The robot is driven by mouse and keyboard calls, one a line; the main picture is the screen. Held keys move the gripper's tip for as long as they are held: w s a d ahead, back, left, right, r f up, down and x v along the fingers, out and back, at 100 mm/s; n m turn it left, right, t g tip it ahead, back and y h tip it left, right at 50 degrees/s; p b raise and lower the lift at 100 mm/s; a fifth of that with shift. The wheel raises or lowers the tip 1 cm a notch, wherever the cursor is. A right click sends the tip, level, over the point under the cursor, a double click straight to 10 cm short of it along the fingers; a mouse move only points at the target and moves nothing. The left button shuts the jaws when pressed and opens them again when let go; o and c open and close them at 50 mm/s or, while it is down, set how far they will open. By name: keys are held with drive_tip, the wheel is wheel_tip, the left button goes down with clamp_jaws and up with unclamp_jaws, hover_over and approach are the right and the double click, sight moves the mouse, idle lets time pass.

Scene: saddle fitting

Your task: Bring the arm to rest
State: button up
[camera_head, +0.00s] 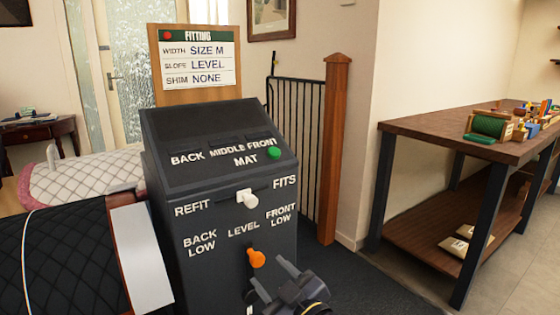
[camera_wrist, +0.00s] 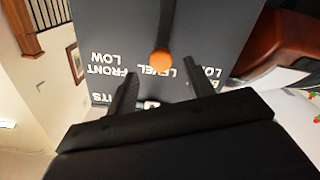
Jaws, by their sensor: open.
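My gripper (camera_head: 272,280) is open and empty at the lower front of the dark console (camera_head: 215,215). In the wrist view my gripper (camera_wrist: 157,92) has its two fingers spread, with the orange knob (camera_wrist: 161,58) beyond and between them. In the head view the orange knob (camera_head: 256,259) sits under the word LEVEL, just above and left of the fingers. I cannot tell whether a finger touches it. A white knob (camera_head: 246,197) sits between REFIT and FITS. A green button (camera_head: 274,153) is at the right of the top panel, beside MAT.
A fitting board (camera_head: 197,61) behind the console reads SIZE M, LEVEL, NONE. A black quilted pad (camera_head: 65,262) lies close on the left. A wooden post (camera_head: 335,150) and railing stand behind. A workbench (camera_head: 450,132) is at the right, with open floor before it.

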sight(258, 253)
drive_tip(key=b+x, duration=0.1)
drive_tip(key=x, duration=0.7)
drive_tip(key=shift+w+a+f, duration=0.1)
drive_tip(key=shift+a+f, duration=0.05)
drive_tip(key=shift+a, duration=0.05)
drive_tip(key=shift+w+d+m+p, duration=0.25)
drive_tip(key=shift+d+m+p, duration=0.3)
drive_tip(key=shift+p, duration=0.25)
drive_tip(key=shift+d, duration=0.1)
